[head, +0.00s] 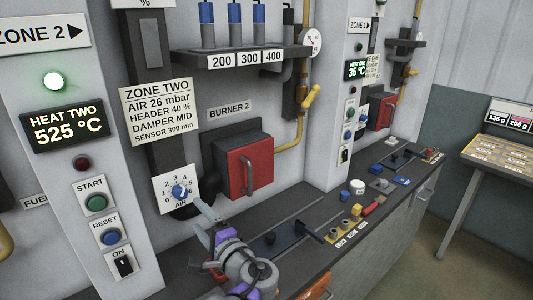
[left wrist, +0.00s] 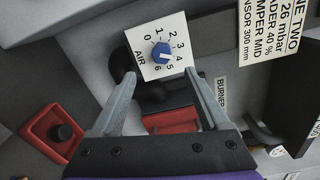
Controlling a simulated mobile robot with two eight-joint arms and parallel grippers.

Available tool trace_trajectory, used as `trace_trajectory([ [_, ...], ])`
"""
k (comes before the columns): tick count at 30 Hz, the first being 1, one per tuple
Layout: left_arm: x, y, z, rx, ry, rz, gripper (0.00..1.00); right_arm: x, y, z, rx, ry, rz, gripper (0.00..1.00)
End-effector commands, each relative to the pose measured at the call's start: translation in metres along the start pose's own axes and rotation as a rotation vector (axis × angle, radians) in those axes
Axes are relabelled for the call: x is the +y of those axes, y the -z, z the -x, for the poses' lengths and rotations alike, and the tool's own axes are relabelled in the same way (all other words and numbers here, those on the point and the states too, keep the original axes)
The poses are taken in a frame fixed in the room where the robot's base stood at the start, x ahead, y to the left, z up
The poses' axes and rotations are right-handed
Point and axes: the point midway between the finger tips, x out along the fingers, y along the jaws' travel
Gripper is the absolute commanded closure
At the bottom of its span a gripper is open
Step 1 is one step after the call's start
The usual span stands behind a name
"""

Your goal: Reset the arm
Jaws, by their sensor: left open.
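My left gripper (head: 200,212) reaches up in the head view to just below the blue AIR knob (head: 180,191) on its white numbered dial plate. In the left wrist view my left gripper (left wrist: 160,82) has its two grey fingers spread apart, with nothing held between them. The blue knob (left wrist: 161,53) shows beyond the fingertips, between their lines and apart from them. The knob's exact setting is too small to be sure of. My right gripper is in neither view.
A red burner box (head: 250,167) stands out from the wall right of the gripper. A dark bench (head: 325,210) with sliders and small parts runs below. A column at left bears a RESET button (head: 111,237). A red box with a black knob (left wrist: 58,134) lies at lower left.

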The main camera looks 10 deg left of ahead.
Motion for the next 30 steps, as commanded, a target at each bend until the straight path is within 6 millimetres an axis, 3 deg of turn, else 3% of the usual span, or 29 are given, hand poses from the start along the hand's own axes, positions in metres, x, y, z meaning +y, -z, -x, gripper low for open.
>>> trace_trajectory([
  [4,0.030,-0.022,0.002,-0.004,-0.132,0.065,0.22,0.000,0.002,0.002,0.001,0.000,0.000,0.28],
  [8,0.088,-0.054,0.018,-0.012,-0.379,0.206,0.22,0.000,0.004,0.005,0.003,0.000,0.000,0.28],
  [12,0.153,-0.078,0.057,-0.022,-0.674,0.410,0.22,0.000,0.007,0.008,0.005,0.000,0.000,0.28],
  [18,0.217,-0.086,0.130,-0.036,-1.046,0.734,0.22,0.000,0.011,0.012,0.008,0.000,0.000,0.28],
  [24,0.239,-0.078,0.179,-0.045,-1.270,0.974,0.22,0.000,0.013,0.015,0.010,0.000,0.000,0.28],
  [30,0.242,-0.073,0.193,-0.047,-1.335,1.049,0.22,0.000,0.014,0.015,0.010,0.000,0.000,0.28],
])
